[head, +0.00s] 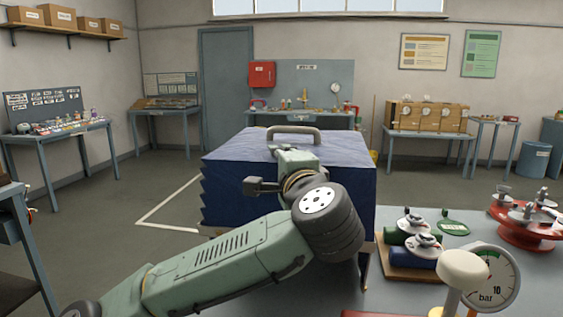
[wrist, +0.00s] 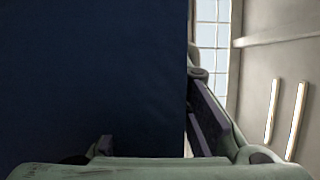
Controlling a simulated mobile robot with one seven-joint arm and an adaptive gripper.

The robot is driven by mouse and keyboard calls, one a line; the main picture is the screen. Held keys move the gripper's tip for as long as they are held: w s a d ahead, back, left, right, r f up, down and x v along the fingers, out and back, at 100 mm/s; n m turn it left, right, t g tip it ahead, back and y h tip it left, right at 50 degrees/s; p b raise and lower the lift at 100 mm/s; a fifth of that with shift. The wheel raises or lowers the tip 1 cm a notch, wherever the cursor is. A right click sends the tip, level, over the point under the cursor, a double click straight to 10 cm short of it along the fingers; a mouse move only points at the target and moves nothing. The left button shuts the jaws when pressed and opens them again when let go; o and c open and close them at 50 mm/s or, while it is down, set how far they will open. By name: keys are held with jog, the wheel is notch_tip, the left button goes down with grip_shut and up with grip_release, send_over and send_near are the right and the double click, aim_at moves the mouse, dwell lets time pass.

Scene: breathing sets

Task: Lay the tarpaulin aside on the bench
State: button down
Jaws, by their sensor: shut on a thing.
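The dark blue tarpaulin (head: 235,160) has a flat top and boxy sides, with a jagged left edge. It stands in the middle of the head view, and a pale arched handle (head: 293,131) shows at its top. My gripper (head: 288,158) is at the tarpaulin's upper front, just below the handle in the picture. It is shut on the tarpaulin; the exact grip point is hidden. In the wrist view the tarpaulin (wrist: 90,80) fills the left side, with a dark finger (wrist: 208,120) along its edge. What is under the tarpaulin is hidden.
The grey bench (head: 465,240) runs along the right front. On it are green and blue cylinders with valves (head: 410,240), a red round stand (head: 525,225) and a pressure gauge (head: 490,275). Open floor (head: 120,215) lies to the left, with a white marking line.

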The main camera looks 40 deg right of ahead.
jog(key=shift+f, duration=0.5)
jog(key=shift+f, duration=0.15)
jog(key=c, duration=1.5)
grip_release()
jog(key=shift+c, duration=0.2)
jog(key=shift+r, duration=0.25)
jog(key=b+v, duration=0.5)
jog(key=v, duration=0.7)
jog(key=shift+f, duration=0.1)
